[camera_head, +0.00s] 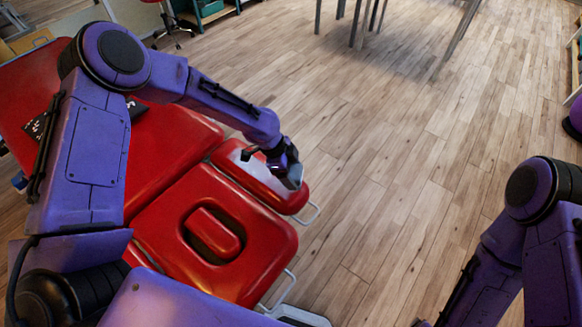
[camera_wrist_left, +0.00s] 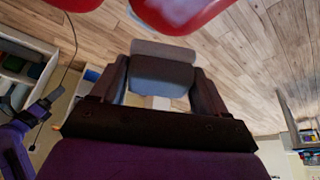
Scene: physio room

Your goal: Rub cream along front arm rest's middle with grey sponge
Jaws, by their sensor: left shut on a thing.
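The front arm rest (camera_head: 288,201) is a red padded bar at the treatment table's end, with a whitish cream smear (camera_head: 236,157) on its top. It also shows at the top of the left wrist view (camera_wrist_left: 207,12), with a pale cream patch (camera_wrist_left: 178,12). My left gripper (camera_head: 282,166) is over the right part of the arm rest, shut on the grey sponge (camera_head: 295,177). In the left wrist view the sponge (camera_wrist_left: 163,72) sits between both fingers, its far end close to the arm rest. I cannot tell whether they touch. My right gripper is out of view.
The red table has a head pad (camera_head: 265,262) with a face cushion (camera_head: 214,232) beside the arm rest. A black item (camera_head: 135,108) lies on the table. Metal bars (camera_head: 308,213) stick out at its edge. Wooden floor (camera_head: 400,150) is clear to the right.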

